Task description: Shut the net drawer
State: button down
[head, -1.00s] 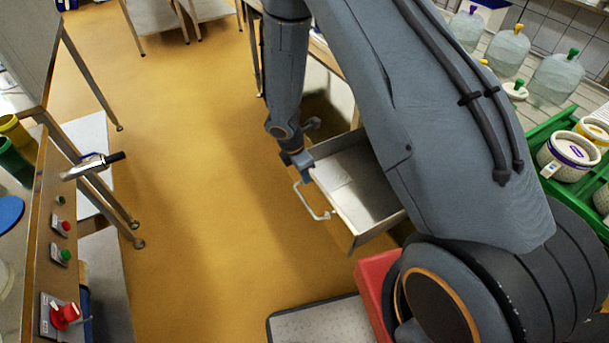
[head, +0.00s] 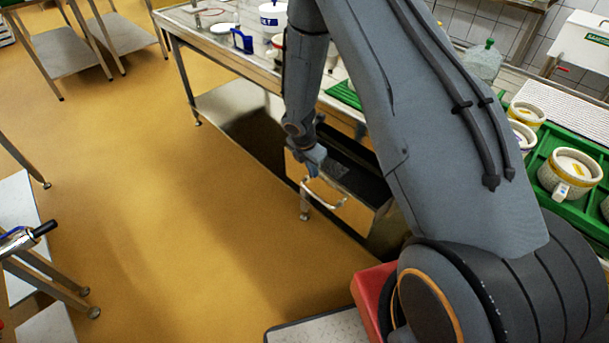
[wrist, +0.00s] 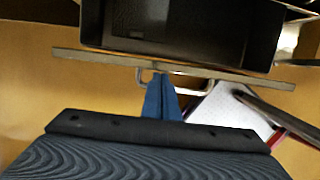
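The net drawer (head: 352,213) stands partly open under the steel table, its dark inside showing behind the front panel. A bent metal handle (head: 325,200) sticks out from its front. My gripper (head: 312,160) is at the drawer front, by the left part of the handle. In the wrist view the blue fingers (wrist: 163,98) are together and overlap the handle (wrist: 200,88). Whether they pinch its thin bar or only press there I cannot tell. The drawer's front edge (wrist: 90,56) and dark interior (wrist: 180,30) lie beyond the fingertips. My arm hides the drawer's right side.
The steel table (head: 225,62) above the drawer carries pots and a blue item. A green tray (head: 590,208) with cheese moulds is at the right. A red box (head: 372,290) is near my base. The yellow floor (head: 170,200) left of the drawer is clear.

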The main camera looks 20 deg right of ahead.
jog(key=shift+w+d, duration=0.3)
jog(key=shift+d, duration=0.25)
jog(key=shift+w+d, duration=0.25)
jog(key=shift+d, duration=0.25)
